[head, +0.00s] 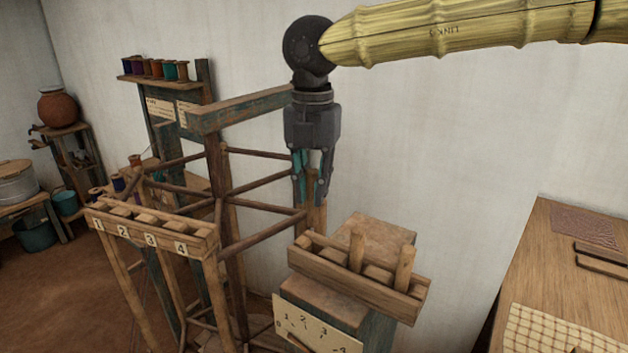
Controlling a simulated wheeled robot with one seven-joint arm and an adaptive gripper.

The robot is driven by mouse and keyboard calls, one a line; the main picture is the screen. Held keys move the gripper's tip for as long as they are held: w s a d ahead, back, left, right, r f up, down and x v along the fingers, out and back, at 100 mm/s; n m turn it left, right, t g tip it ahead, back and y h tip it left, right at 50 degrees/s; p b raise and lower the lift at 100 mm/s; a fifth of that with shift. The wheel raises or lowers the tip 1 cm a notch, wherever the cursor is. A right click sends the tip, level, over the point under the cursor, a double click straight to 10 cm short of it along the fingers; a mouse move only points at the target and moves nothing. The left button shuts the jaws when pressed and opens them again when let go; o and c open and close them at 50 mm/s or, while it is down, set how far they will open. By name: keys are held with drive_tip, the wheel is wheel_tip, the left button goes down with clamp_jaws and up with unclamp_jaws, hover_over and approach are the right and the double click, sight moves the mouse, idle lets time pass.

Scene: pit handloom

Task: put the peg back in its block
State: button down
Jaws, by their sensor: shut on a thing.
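My gripper (311,197) points straight down above the left end of a wooden peg block (350,287). Its fingers are shut on a wooden peg (315,217) that hangs upright between them. The peg's lower end comes down to the block's left part; I cannot tell whether it is in a slot or just behind the rim. Two other pegs, a middle one (357,250) and a right one (404,267), stand upright in the block, the right one tilted slightly.
A numbered card (318,325) is on the stand below the block. A loom frame (225,190) with a numbered rack (150,238) stands to the left. A wooden table (560,262) with a checked cloth (560,338) is at the right. Bare wall lies behind.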

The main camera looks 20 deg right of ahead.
sight(315, 224)
drive_tip(key=shift+w+f, duration=0.1)
drive_tip(key=shift+f, duration=0.25)
drive_tip(key=shift+s+f+b, duration=0.1)
drive_tip(key=shift+s+b, duration=0.2)
drive_tip(key=shift+b, duration=0.1)
drive_tip(key=shift+s+f+b, duration=0.25)
drive_tip(key=shift+f+b, duration=0.4)
drive_tip(key=shift+f, duration=0.6)
drive_tip(key=shift+s+f, duration=0.2)
drive_tip(key=shift+s, duration=0.25)
drive_tip(key=shift+s+f+b, duration=0.1)
drive_tip(key=shift+f+b, duration=0.1)
drive_tip(key=shift+b, duration=0.15)
drive_tip(key=shift+w+f, duration=0.4)
drive_tip(key=shift+f, duration=0.4)
drive_tip(key=shift+s+f+b, duration=0.25)
drive_tip(key=shift+f+b, duration=0.2)
drive_tip(key=shift+f, duration=0.05)
drive_tip(key=shift+w+f, duration=0.15)
drive_tip(key=shift+f, duration=0.05)
